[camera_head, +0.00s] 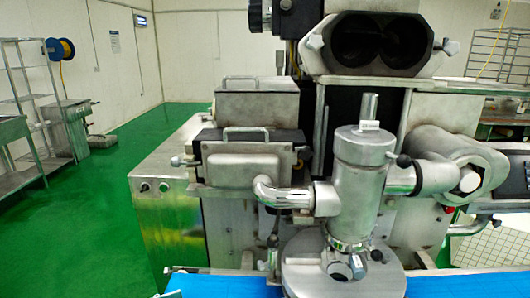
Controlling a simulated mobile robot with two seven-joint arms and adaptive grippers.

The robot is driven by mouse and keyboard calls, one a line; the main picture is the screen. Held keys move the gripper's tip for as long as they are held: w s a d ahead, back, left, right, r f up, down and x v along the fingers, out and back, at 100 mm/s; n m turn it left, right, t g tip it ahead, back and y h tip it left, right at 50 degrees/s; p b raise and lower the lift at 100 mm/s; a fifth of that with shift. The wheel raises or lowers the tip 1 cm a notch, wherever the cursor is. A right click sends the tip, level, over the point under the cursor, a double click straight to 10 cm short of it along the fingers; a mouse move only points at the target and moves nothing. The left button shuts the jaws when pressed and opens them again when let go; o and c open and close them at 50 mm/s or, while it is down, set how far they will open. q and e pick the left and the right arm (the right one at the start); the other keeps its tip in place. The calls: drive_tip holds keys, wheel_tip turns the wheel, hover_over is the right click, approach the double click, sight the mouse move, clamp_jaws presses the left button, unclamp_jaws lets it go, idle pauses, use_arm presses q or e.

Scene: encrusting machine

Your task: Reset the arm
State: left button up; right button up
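Neither of my arms nor either gripper shows in the head view. The encrusting machine (240,165) fills the middle and right of the view. Its upright metal cylinder (360,180) stands at the front centre, with a curved pipe (285,196) on its left and a wide joint (455,168) on its right. A round metal base (325,270) sits below the cylinder, over a blue belt (225,286). A housing with two dark round openings (375,42) is at the top.
Green floor (60,235) lies open on the left. A metal shelf rack (28,85) and a steel cabinet (72,125) stand at the far left. A wire rack (498,55) stands at the back right. A white gridded surface (495,245) is at the lower right.

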use_arm(q)
drive_tip(key=s+d+f+n+t+y, duration=0.4)
drive_tip(key=d+f+t+y, duration=0.2)
drive_tip(key=d+f, duration=0.4)
drive_tip(key=s+a+f+n+g+y, duration=0.1)
drive_tip(key=s+a+f+y, duration=0.3)
drive_tip(key=s+f, duration=0.2)
drive_tip(key=s+a+f+n+g+y, duration=0.1)
drive_tip(key=s+a+f+y, duration=0.3)
drive_tip(key=s, duration=0.4)
drive_tip(key=shift+a+f+g+y, duration=0.4)
drive_tip(key=shift+f+g, duration=0.1)
drive_tip(key=shift+f, duration=0.4)
drive_tip(key=shift+w+d, duration=0.1)
